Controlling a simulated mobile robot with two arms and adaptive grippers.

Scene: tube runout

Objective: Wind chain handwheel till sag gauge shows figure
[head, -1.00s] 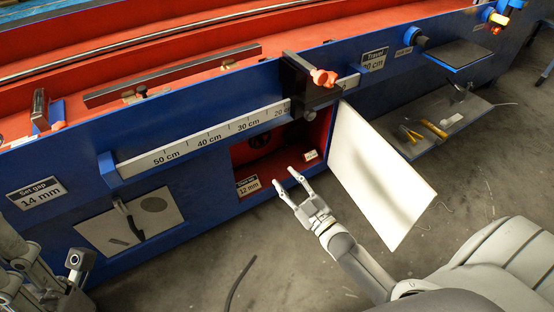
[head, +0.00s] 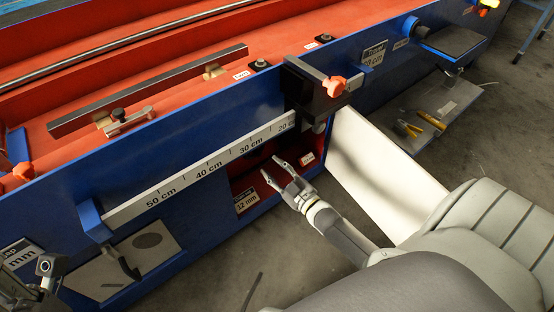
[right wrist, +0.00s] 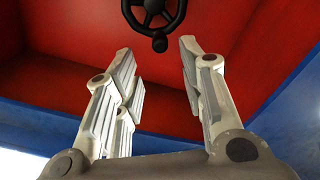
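A black handwheel (right wrist: 154,12) with a knob on its rim sits on the red back wall of a compartment, at the top of the right wrist view, beyond my fingers. My right gripper (right wrist: 155,70) is open and empty, its fingers pointing toward the wheel without touching it. In the head view my right gripper (head: 268,168) is at the mouth of the red compartment (head: 245,180). A label (head: 246,201) reading 12 mm is on the compartment's lower edge. The sag gauge's reading cannot be made out.
A white door panel (head: 365,170) hangs open right of the compartment. A scale bar (head: 205,170) marked in cm runs above it, with a black block and orange knob (head: 334,86) at its right end. A shelf (head: 450,95) with tools lies farther right.

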